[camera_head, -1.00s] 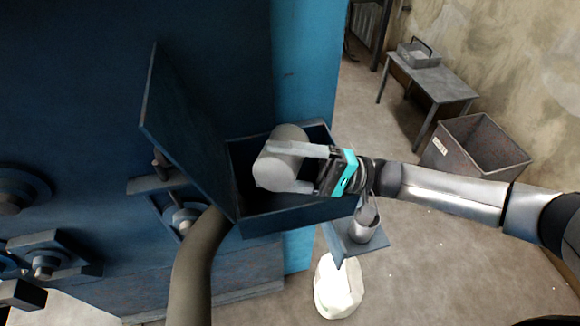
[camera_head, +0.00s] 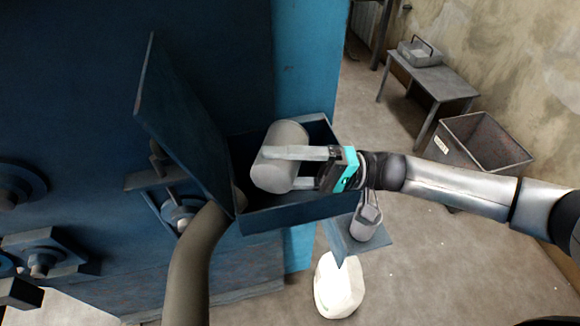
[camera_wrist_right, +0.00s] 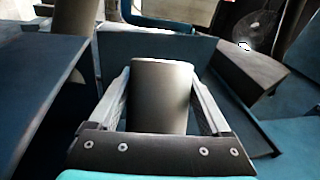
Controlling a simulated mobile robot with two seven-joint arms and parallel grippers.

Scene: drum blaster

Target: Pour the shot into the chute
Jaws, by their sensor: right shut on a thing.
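My right gripper (camera_head: 282,168) is shut on a grey cylindrical can (camera_head: 284,143) over the open chute box (camera_head: 290,216). The can is tilted, with one flat round end facing down-left toward the head camera. I cannot see inside it, and no shot is visible. In the right wrist view the can (camera_wrist_right: 162,95) sits between both fingers of the gripper (camera_wrist_right: 160,85). The chute's lid (camera_head: 180,120) stands open at the left. The box's inside is dark and partly hidden by the can and gripper. My left gripper is not in view.
A curved pipe (camera_head: 190,265) meets the box at left. A table (camera_head: 440,85) with a tray and a bin (camera_head: 485,140) stand behind on open floor.

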